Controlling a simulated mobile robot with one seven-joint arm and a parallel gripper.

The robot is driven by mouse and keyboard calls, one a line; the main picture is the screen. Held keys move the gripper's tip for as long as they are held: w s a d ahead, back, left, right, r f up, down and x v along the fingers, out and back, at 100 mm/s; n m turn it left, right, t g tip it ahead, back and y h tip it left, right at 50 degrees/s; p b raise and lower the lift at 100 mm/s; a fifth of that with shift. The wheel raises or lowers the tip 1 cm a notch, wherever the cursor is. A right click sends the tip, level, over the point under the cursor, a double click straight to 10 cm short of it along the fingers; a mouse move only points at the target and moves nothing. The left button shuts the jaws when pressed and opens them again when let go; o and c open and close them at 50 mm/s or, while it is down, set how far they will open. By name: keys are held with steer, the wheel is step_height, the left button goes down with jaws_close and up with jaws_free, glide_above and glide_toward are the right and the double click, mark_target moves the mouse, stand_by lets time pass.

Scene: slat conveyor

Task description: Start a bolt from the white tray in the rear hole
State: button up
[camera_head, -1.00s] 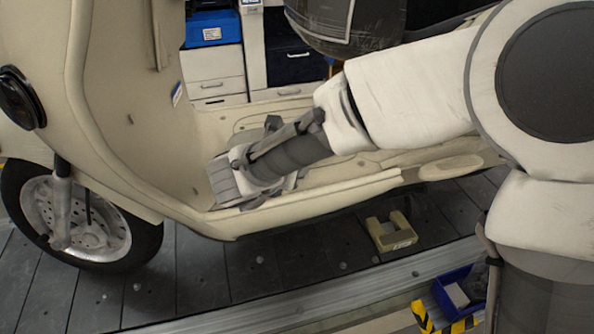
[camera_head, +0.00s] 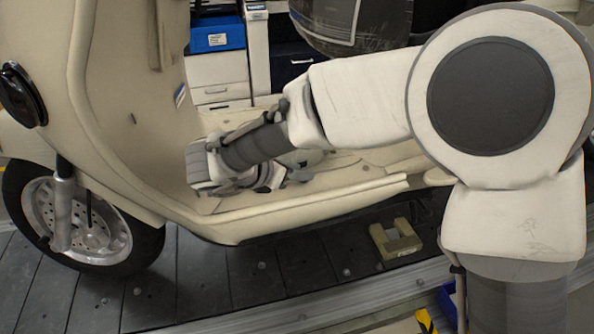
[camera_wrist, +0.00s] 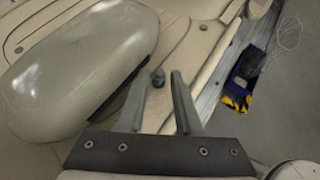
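My gripper (camera_wrist: 161,88) shows in the wrist view with its two fingers apart and nothing pressed between them. A small dark upright piece (camera_wrist: 158,77), which looks like a bolt, stands on the cream floorboard (camera_wrist: 194,42) between and just beyond the fingertips. I cannot tell whether it sits in a hole or which one. In the head view my arm reaches low over the scooter's floorboard (camera_head: 345,172), and my wrist hides much of it; the fingers are not clear there. I cannot make out a white tray in either view.
A blue bin (camera_wrist: 247,68) with black-and-yellow striping lies beyond the floorboard edge; my arm mostly hides it in the head view (camera_head: 447,300). A beige U-shaped block (camera_head: 396,241) sits on the dark slats. The front shield (camera_head: 125,110) rises at left. A rounded cover (camera_wrist: 85,75) is close beside my left finger.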

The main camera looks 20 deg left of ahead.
steer(key=shift+o, duration=1.3)
steer(key=p+v, duration=0.5)
steer(key=v, duration=1.2)
steer(key=shift+s+r, duration=0.15)
steer(key=shift+s, duration=0.05)
